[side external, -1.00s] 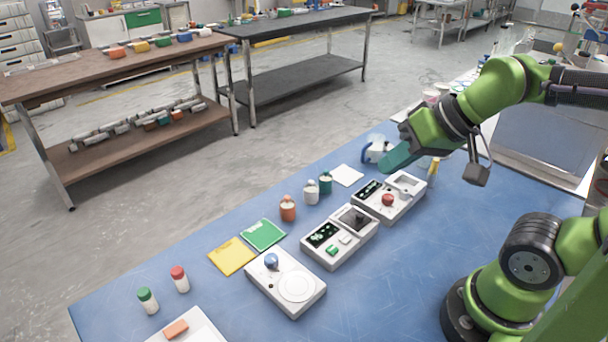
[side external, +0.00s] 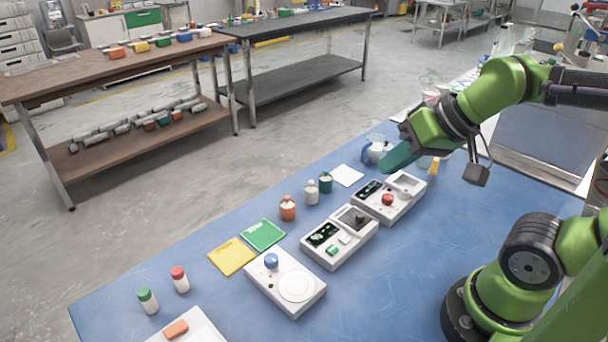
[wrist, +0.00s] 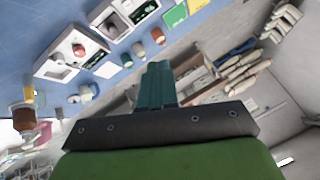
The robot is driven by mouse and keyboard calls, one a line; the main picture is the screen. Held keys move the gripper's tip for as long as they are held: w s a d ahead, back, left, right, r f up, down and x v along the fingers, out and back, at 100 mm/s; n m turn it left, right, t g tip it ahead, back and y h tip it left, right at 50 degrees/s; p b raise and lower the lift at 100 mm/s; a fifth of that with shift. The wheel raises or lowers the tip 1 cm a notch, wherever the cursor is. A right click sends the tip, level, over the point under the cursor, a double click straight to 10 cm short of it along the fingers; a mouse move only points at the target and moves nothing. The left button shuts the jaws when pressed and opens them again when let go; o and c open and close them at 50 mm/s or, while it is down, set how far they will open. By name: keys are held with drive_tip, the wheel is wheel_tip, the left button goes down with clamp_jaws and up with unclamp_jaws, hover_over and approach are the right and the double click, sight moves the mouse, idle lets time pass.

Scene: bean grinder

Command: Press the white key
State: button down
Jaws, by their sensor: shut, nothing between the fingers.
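The white key (side external: 345,239) is a small pale block on the middle white device (side external: 321,262). It sits next to a green key (side external: 332,250), near a dark display (side external: 322,234). My gripper (side external: 387,167) has teal fingers that are shut and empty. It hangs in the air above the far side of the right-hand device, well up and to the right of the white key in the side external view. In the wrist view the shut fingers (wrist: 158,70) point at the far room, with the devices at the upper left. The white key is too small to make out there.
The right-hand device (side external: 408,205) carries a red button (side external: 387,199). A white scale (side external: 312,302) with a blue knob (side external: 271,260) stands to the left. Small orange, white and teal jars (side external: 325,182) line the back. A blue-handled pitcher (side external: 368,153) stands behind my gripper.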

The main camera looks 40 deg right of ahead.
idle(0.6)
drive_tip(key=m+g+y, duration=0.4)
drive_tip(key=m+y, duration=0.3)
drive_tip(key=m, duration=0.2)
hover_over(349, 237)
wheel_tip(349, 237, down, 10)
drive_tip(key=shift+f, duration=0.1)
drive_tip(key=shift+f, duration=4.45)
drive_tip(key=shift+f, duration=0.1)
